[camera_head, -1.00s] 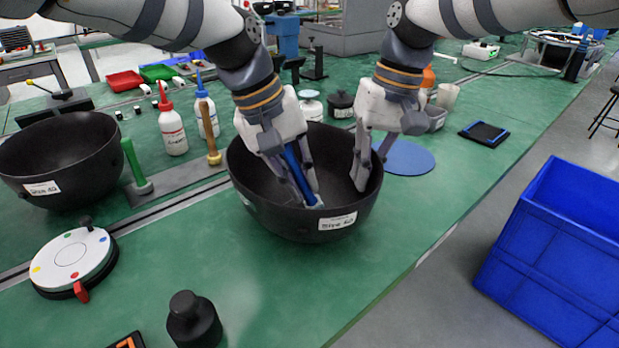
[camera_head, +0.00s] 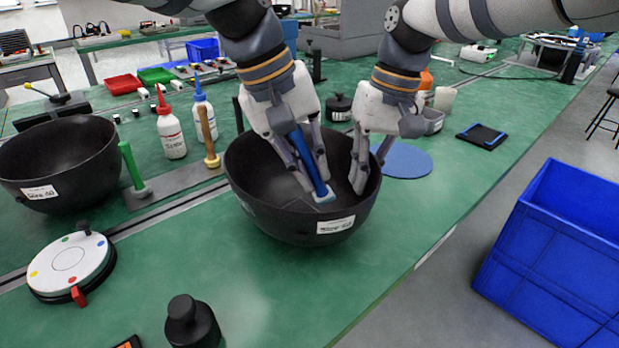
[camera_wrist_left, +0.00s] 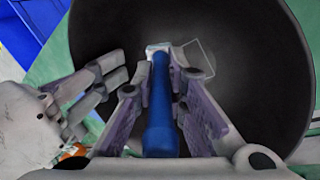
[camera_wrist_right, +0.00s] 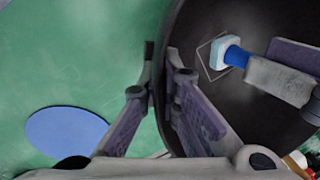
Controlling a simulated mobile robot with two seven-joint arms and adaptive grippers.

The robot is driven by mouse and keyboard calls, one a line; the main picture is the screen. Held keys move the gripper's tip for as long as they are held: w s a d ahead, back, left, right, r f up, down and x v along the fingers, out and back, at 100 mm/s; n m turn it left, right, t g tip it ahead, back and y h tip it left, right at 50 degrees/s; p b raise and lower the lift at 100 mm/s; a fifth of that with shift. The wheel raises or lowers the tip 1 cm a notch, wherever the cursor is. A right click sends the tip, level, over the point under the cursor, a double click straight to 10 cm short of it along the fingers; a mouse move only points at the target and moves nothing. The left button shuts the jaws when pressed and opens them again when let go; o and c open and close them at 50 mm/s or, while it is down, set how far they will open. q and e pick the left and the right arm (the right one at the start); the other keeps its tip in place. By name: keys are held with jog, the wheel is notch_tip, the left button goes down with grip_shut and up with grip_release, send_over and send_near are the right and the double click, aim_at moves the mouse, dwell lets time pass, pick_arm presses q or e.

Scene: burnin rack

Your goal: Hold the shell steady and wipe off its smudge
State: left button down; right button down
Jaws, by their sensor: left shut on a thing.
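The shell, a large black bowl (camera_head: 285,226) with a white label, stands on the green bench. My left gripper (camera_head: 312,172) is inside it, shut on a blue-handled wiper (camera_head: 311,163). The wiper's pale head (camera_wrist_right: 224,52) is at the inner wall, overlapping one side of a thin pale square outline (camera_wrist_right: 204,62). I cannot make out a distinct smudge in or near the outline. My right gripper (camera_wrist_right: 160,55) straddles the shell's right rim, one finger inside and one outside, closed close about the wall. The left wrist view also shows the wiper handle (camera_wrist_left: 161,105) between the left fingers.
A second black bowl (camera_head: 60,195) stands at left beside a green-handled tool (camera_head: 133,168). A round white dial (camera_head: 70,265) and a black weight (camera_head: 192,322) are in front. A blue disc (camera_head: 405,160) lies right of the shell. A blue crate (camera_head: 555,250) stands off the bench.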

pick_arm(q)
jog(key=shift+r, duration=1.9)
pick_arm(e)
jog(key=c, duration=1.7)
grip_release()
